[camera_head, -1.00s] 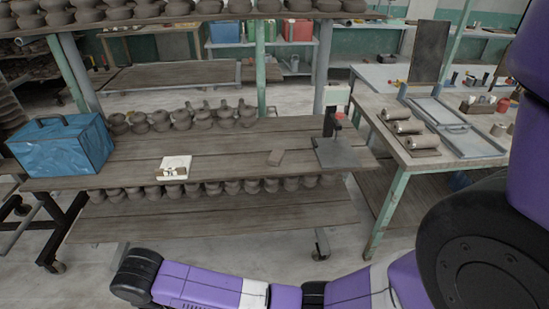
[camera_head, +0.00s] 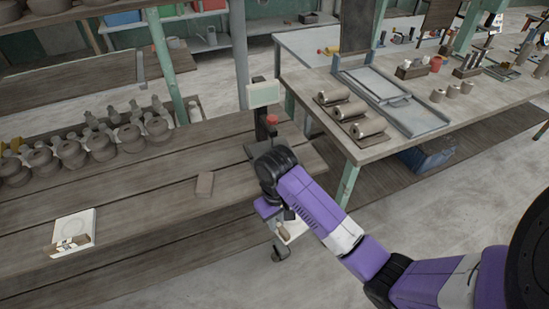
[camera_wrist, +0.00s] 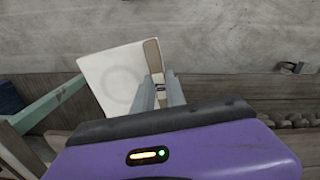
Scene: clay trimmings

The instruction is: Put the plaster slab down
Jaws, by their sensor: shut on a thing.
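The plaster slab is a white, flat slab with a faint ring on its face; it fills the middle left of the wrist view (camera_wrist: 112,80), with a brown strip (camera_wrist: 152,56) along its right edge. My gripper (camera_wrist: 159,88) is shut on the slab at that strip side. In the head view the slab (camera_head: 297,229) shows partly below my gripper (camera_head: 286,215), near the right end of the wooden bench (camera_head: 140,200). The arm hides much of it. It appears to hang off the bench edge, above the floor; contact is hard to tell.
A similar white slab with a ring (camera_head: 75,228) lies on the bench at left. A brown block (camera_head: 205,184) lies near the middle, and clay pots (camera_head: 100,142) stand along the back. A scale-like stand (camera_head: 264,110) is behind my wrist. Bare planks lie between the white slab and block.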

